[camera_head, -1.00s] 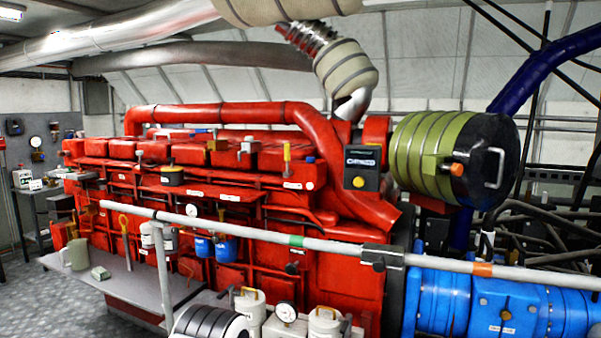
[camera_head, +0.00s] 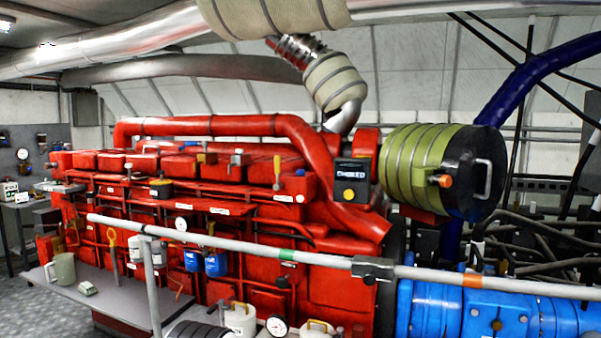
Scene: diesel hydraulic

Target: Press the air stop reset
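No label reading "air stop reset" can be made out. A small black box (camera_head: 351,181) with a lit display and a round yellow button (camera_head: 349,195) is mounted at the right end of the red engine (camera_head: 240,265); the display's lettering is too small to read surely. To its right is a green ribbed cylinder (camera_head: 405,165) with a black end cap (camera_head: 470,150). The cap carries an orange knob (camera_head: 445,181) and a pale handle (camera_head: 483,178). Neither of my grippers is in view, and nothing touches the box or the knob.
A grey rail (camera_head: 315,259) with green and orange bands runs across in front of the engine. A blue housing (camera_head: 495,315) lies at lower right, beneath black hoses. A grey shelf (camera_head: 115,297) holding a mug (camera_head: 63,268) is at lower left, with open floor beyond.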

